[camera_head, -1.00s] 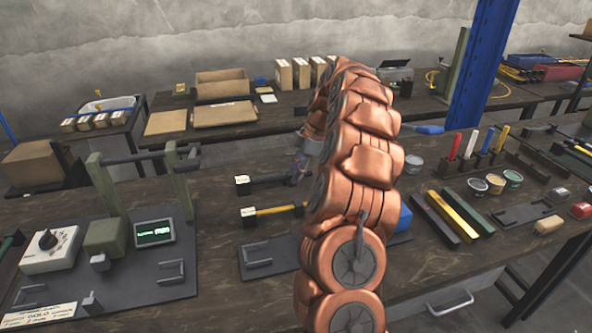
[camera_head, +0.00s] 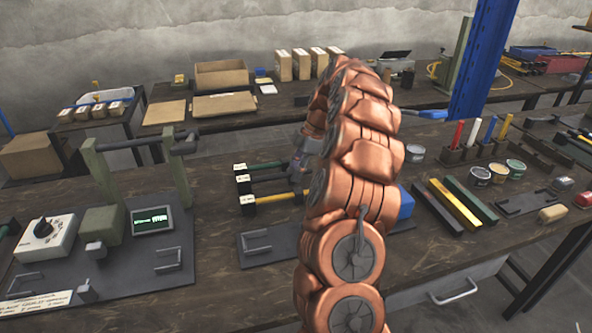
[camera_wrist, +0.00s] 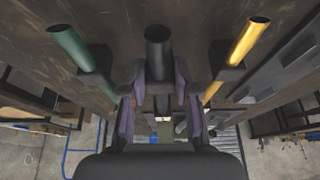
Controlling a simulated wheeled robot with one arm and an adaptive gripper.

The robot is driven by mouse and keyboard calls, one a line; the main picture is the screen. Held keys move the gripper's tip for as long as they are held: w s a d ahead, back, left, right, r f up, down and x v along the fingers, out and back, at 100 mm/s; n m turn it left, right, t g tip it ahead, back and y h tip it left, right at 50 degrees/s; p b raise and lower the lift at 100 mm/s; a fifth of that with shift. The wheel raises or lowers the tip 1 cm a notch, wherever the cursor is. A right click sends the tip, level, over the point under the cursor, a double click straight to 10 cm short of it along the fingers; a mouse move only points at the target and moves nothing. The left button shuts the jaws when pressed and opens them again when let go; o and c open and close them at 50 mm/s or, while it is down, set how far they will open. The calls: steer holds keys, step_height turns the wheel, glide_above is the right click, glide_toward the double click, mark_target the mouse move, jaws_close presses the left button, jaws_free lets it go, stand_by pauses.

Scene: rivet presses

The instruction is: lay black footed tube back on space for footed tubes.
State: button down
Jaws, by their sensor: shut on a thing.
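The black footed tube (camera_wrist: 158,52) is between my gripper's fingers (camera_wrist: 158,95) in the wrist view, and the fingers are shut on it. In the head view the tube (camera_head: 268,177) lies level between a green footed tube (camera_head: 265,165) and a yellow footed tube (camera_head: 272,198), roughly parallel to both. Its block-like foot is in line with theirs at the left. My arm hides the right ends of the tubes and most of my gripper (camera_head: 300,160). Whether the black tube's feet touch the bench I cannot tell.
A dark plate with a handle (camera_head: 258,247) lies in front of the tubes. A press fixture with green posts (camera_head: 105,185) stands to the left. Coloured bars (camera_head: 455,203) and round tins (camera_head: 480,175) are to the right. Bare bench (camera_head: 215,205) shows left of the tubes.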

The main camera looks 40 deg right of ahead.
steer(key=shift+f+b, duration=0.45)
steer(key=shift+f, duration=0.15)
steer(key=c, duration=0.8)
jaws_free()
steer(key=shift+o, duration=0.2)
steer(key=shift+v, duration=5.75)
steer(key=shift+w+d, duration=0.1)
steer(key=shift+d, duration=0.05)
steer(key=shift+r, duration=0.2)
